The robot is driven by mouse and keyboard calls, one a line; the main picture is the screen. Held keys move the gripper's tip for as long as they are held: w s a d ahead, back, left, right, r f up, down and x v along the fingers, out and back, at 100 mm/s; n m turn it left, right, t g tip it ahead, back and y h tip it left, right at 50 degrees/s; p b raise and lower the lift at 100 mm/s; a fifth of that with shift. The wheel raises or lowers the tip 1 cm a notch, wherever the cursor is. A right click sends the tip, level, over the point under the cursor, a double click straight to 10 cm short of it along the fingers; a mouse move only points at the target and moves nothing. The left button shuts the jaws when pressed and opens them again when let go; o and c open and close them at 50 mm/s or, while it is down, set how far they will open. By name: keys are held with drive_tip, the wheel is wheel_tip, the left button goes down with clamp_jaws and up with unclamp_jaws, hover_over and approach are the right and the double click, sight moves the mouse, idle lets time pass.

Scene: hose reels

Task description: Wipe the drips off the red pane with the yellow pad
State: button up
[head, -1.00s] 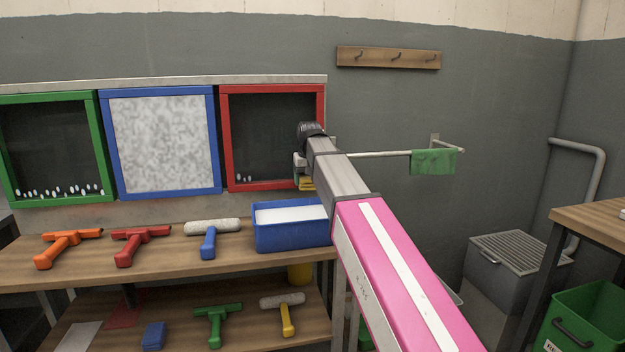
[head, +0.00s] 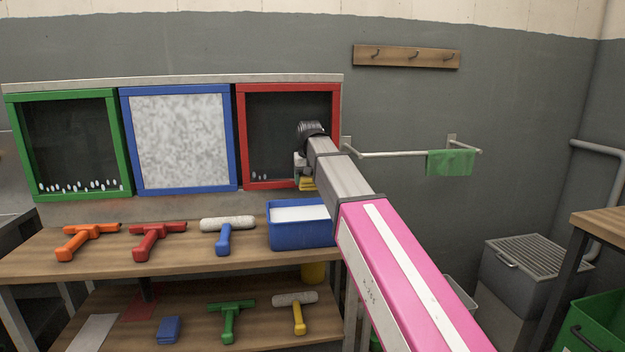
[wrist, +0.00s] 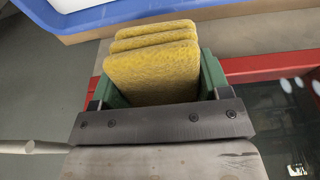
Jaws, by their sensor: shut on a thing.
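The red pane (head: 270,128) is a dark panel in a red frame, rightmost of three on the wall. A few white drips (head: 262,177) show along its lower left edge; drips (wrist: 287,86) also show at the right of the wrist view. My gripper (head: 306,177) is in front of the pane's lower right part, and my arm hides some of the pane. In the wrist view my gripper (wrist: 155,85) is shut on the yellow pad (wrist: 152,68), with green fingers on both sides. I cannot tell whether the pad touches the pane.
A blue tub (head: 300,233) with white contents stands on the wooden bench (head: 200,262) below the red pane. Orange, red and blue-handled tools lie to its left. A rail with a green cloth (head: 450,162) is on the wall to the right. Green and blue-framed panels hang left.

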drive_tip(key=shift+s+a, duration=0.15)
drive_tip(key=shift+a, duration=1.15)
drive_tip(key=s+a, duration=0.1)
drive_tip(key=a, duration=0.4)
drive_tip(key=s+a, duration=0.1)
drive_tip(key=a, duration=0.4)
drive_tip(key=s+a, duration=0.1)
drive_tip(key=a, duration=0.5)
drive_tip(key=shift+s, duration=0.2)
idle(0.5)
drive_tip(key=s+d, duration=0.1)
drive_tip(key=s, duration=0.6)
drive_tip(key=shift+d, duration=0.2)
idle(0.3)
idle(0.5)
